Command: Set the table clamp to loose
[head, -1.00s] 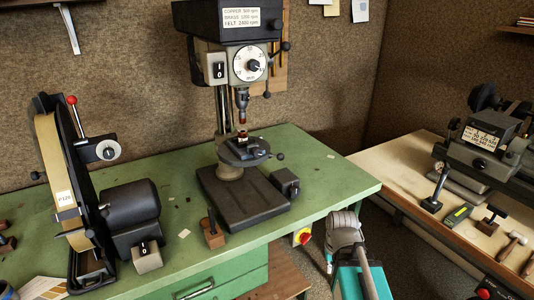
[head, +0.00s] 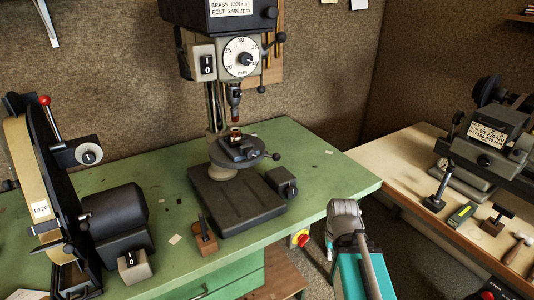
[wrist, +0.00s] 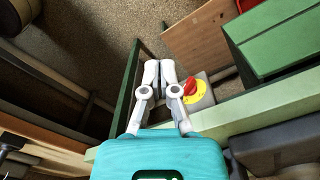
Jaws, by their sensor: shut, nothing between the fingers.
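The drill press stands on the green bench, with its base (head: 238,193) flat on the top. Its round table (head: 222,154) carries a small dark vise (head: 237,147). A short lever with a black knob (head: 276,156) sticks out at the table's right side; I take it for the table clamp, but cannot tell its setting. My gripper (wrist: 159,66) is shut and empty in the wrist view, pointing down beside the bench edge, over the floor. In the head view my arm is in front of the bench, well apart from the press, and the fingertips are not clear.
A red switch on a yellow plate (wrist: 191,87) sits just right of my fingers; it also shows at the bench front (head: 300,239). A belt sander (head: 38,185) stands left. A small wooden block (head: 205,237) lies before the press. The right bench (head: 398,165) holds a lathe and tools.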

